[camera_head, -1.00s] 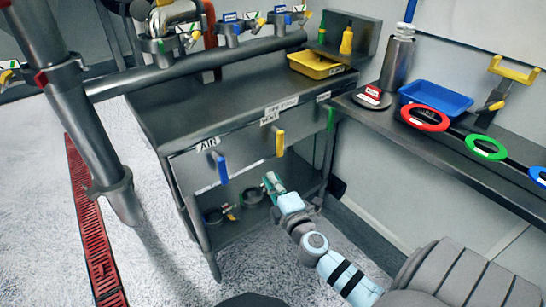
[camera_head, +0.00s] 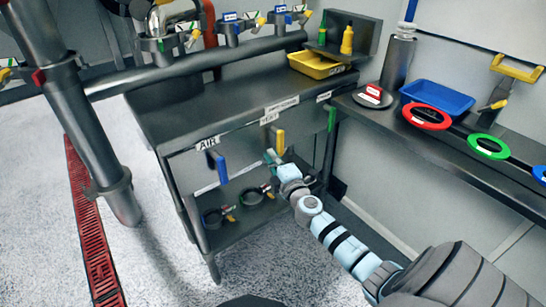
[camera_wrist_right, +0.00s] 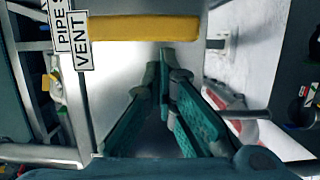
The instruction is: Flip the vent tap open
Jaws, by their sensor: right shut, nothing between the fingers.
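The vent tap's yellow handle (camera_head: 279,141) hangs downward at the front of the dark bench, to the right of the blue handle. In the right wrist view the yellow handle (camera_wrist_right: 145,28) is a bar across the top, beside a VENT label (camera_wrist_right: 82,41). My right gripper (camera_head: 270,157) is just below and left of the handle's lower end. In the right wrist view its teal fingers (camera_wrist_right: 164,62) are shut and empty, with their tips close to the bar's edge. I cannot tell whether they touch it. My left gripper is not in view.
The blue handle (camera_head: 217,166) under the AIR label (camera_head: 207,144) hangs left of my right gripper. Ring-shaped clamps (camera_head: 252,196) lie on the lower shelf. A side bench with a blue tray (camera_head: 437,97) and coloured rings stands to the right.

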